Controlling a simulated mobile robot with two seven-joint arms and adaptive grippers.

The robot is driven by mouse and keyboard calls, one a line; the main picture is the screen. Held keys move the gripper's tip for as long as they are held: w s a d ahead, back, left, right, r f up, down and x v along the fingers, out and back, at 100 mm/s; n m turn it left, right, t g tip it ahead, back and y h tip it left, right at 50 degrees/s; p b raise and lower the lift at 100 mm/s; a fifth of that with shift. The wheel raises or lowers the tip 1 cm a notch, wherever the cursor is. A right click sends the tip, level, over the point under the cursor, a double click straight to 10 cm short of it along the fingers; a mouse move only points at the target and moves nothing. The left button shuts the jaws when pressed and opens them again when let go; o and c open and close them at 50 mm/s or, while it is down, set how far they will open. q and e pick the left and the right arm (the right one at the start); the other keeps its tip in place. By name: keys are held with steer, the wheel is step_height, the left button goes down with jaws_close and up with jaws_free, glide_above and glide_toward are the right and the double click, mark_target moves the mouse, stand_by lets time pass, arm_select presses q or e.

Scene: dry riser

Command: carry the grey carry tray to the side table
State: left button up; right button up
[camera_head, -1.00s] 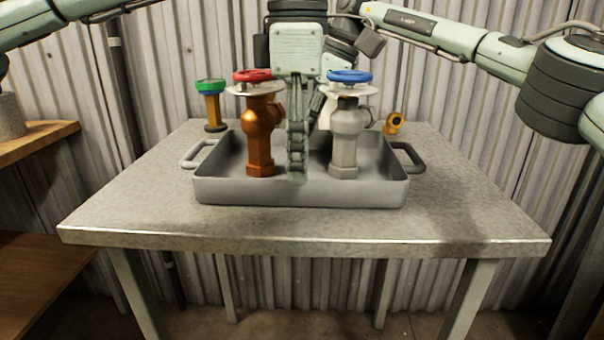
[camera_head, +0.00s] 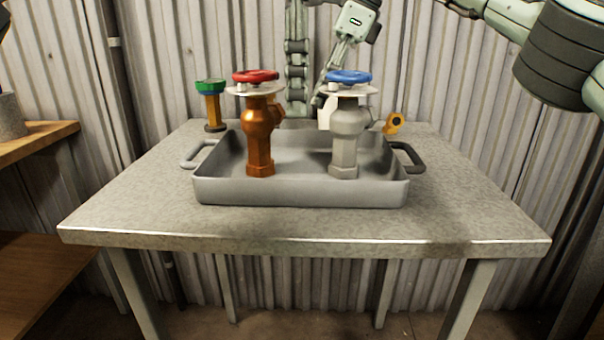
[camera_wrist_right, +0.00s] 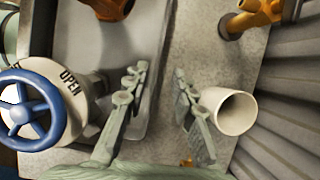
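The grey carry tray (camera_head: 300,192) sits flat on the grey table (camera_head: 300,225), with one handle at each side. Inside it stand an orange-brown valve with a red wheel (camera_head: 260,140) and a grey valve with a blue wheel (camera_head: 345,140). The blue-wheeled valve also shows in the right wrist view (camera_wrist_right: 38,112). My right gripper (camera_head: 310,100) is behind the tray, empty, with fingers apart. In the right wrist view (camera_wrist_right: 159,70) its fingers appear on either side of the tray's rear edge; depth is unclear. My left gripper is out of view.
A white cup (camera_wrist_right: 236,112) stands behind the tray, close to my right finger in the wrist view. A green-topped yellow fitting (camera_head: 212,105) and a small orange fitting (camera_head: 393,123) are on the table behind the tray. A wooden surface (camera_head: 35,142) stands left. Corrugated wall behind.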

steer(key=shift+v, duration=1.65)
